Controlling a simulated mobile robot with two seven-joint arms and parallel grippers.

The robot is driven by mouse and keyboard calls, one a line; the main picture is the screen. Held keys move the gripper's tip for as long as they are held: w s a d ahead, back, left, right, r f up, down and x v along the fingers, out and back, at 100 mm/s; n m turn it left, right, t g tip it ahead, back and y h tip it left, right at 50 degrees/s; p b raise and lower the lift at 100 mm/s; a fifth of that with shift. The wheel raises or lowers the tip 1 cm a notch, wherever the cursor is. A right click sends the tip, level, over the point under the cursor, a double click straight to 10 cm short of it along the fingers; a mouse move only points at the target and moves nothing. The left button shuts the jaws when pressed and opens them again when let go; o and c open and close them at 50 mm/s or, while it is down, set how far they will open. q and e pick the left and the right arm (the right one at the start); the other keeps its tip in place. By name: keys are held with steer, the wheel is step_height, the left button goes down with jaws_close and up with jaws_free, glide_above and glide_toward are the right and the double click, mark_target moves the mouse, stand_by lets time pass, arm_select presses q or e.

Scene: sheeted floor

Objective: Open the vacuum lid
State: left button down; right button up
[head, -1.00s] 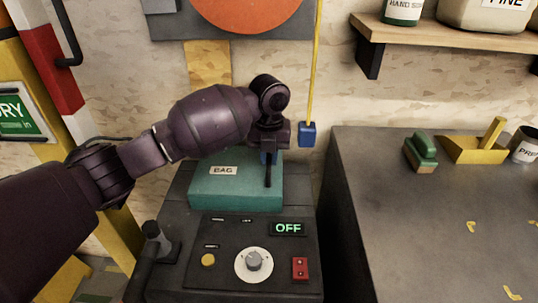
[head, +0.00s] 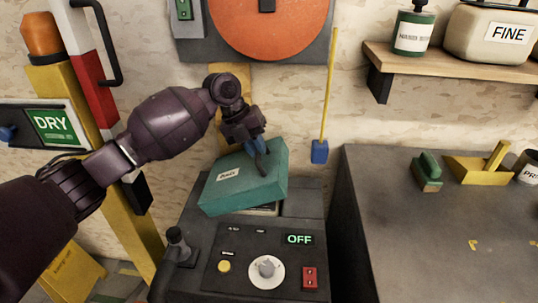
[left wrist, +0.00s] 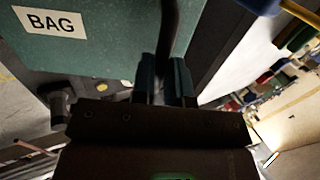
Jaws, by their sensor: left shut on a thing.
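The vacuum lid (head: 222,190) is a teal box-shaped cover with a white label, on a dark machine (head: 200,245). It is tilted, its right side higher, with a gap showing beneath its front edge. My left gripper (head: 260,150) is shut on the lid's dark handle, above the lid's right part. In the left wrist view the dark handle (left wrist: 168,35) runs between the blue fingers (left wrist: 165,80), and the teal lid (left wrist: 110,55) with its BAG label fills the upper left. My right gripper is not in view.
The machine's front panel has a display (head: 299,239) reading OFF, a dial (head: 267,269), a yellow button and a red switch (head: 309,277). A yellow cord with a blue weight (head: 320,152) hangs behind at right. A dark bench (head: 430,230) stands right, a yellow post left.

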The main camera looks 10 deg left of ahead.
arm_select(q)
steer(key=shift+s+a+r+h, duration=0.1)
steer(key=shift+a+r+h, duration=0.25)
steer(key=shift+a, duration=0.25)
steer(key=shift+a+r, duration=0.4)
steer(key=shift+a, duration=0.25)
steer(key=shift+s+a+r, duration=0.15)
steer(key=shift+a, duration=0.25)
